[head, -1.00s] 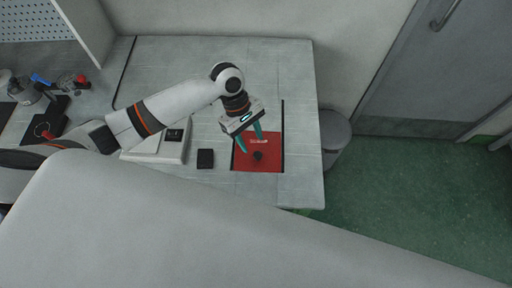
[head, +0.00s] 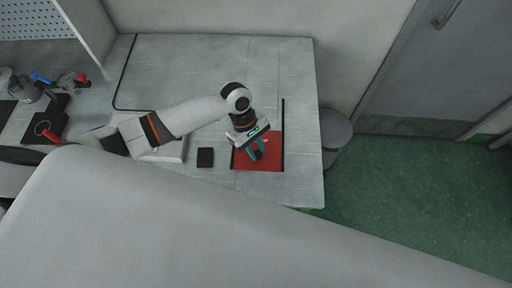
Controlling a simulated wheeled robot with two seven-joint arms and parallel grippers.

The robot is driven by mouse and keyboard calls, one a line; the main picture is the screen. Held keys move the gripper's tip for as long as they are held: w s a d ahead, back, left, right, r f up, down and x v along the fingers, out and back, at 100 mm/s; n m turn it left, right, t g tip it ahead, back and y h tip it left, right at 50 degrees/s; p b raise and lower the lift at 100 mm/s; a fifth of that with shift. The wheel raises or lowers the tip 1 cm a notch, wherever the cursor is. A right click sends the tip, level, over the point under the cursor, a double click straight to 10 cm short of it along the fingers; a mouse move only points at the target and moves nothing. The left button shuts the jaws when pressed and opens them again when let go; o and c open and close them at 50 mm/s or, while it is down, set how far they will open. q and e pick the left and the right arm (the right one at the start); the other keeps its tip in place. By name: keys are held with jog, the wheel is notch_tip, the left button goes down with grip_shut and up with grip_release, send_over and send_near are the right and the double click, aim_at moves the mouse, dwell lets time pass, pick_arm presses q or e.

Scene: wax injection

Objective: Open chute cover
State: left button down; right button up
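The chute cover (head: 273,159) is a red square panel near the right end of the grey worktop. A dark slot line runs along its right side. The dark knob seen on the panel earlier is now mostly hidden at the fingers. My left gripper (head: 257,154) is over the middle of the panel, its teal fingers pointing down at the knob's place. The fingers are closer together than before, but I cannot tell whether they grip the knob. The panel lies flat in the worktop. My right gripper is not in view.
A small black block (head: 205,157) lies left of the panel. A white device (head: 172,151) is partly under my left arm. Tools (head: 62,84) clutter the far left. A grey bin (head: 335,130) stands beyond the table's right edge. The back of the worktop is clear.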

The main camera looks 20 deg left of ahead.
pick_arm(q)
jog(key=w+a, duration=0.1)
jog(key=w, duration=0.3)
jog(key=w+a+b, duration=0.1)
jog(key=w, duration=0.2)
jog(key=w+a, duration=0.1)
jog(key=w, duration=0.3)
jog(key=shift+w+a, duration=0.2)
jog(key=shift+w, duration=0.1)
jog(key=c, duration=1.2)
grip_release()
jog(key=b+v, duration=0.1)
jog(key=v, duration=1.1)
